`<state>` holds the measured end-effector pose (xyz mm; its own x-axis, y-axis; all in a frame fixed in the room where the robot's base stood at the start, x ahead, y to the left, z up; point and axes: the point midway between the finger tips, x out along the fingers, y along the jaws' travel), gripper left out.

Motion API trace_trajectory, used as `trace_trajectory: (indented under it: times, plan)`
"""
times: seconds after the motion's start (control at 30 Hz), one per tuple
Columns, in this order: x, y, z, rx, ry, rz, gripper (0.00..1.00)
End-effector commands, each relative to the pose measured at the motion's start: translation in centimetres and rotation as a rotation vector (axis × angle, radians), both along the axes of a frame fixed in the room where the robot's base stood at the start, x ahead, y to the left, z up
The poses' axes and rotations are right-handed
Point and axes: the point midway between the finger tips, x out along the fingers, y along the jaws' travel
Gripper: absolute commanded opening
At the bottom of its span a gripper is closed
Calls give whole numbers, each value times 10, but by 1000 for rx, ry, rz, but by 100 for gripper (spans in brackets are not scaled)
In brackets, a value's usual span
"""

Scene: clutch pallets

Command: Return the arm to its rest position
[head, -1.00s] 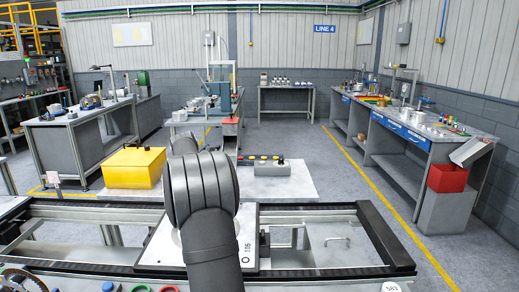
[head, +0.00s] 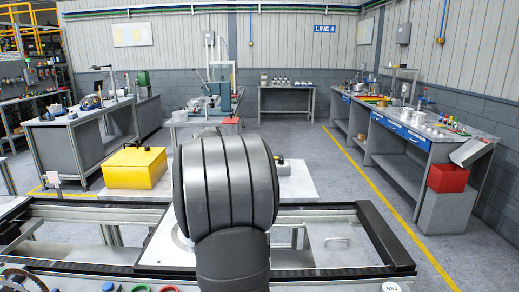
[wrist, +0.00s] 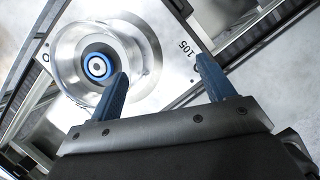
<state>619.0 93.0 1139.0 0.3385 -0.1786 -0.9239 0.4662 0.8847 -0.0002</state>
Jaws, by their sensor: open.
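My gripper (wrist: 161,66) is open in the wrist view, its two blue fingers apart with nothing between them. It is above a light metal pallet (wrist: 175,75) marked 105. A round, shiny metal housing (wrist: 142,45) with a blue ring (wrist: 97,66) at its centre sits on the pallet. The left finger overlaps the housing in the picture; I cannot tell the height between them. In the head view my dark ribbed arm covers the middle and hides the gripper and most of the pallet (head: 160,250).
The pallet lies on a dark-railed conveyor frame (head: 90,212). Behind it a yellow box (head: 135,168) stands on a pale table (head: 300,186). A bench with a red bin (head: 447,177) is at right. The floor between the benches is clear.

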Motion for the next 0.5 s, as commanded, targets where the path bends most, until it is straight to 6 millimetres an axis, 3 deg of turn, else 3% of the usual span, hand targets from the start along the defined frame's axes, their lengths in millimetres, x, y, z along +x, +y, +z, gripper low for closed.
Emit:
trace_trajectory:
  times: [0.5]
  plan:
    - [-91,-5,-43,-1,2,-280,75]
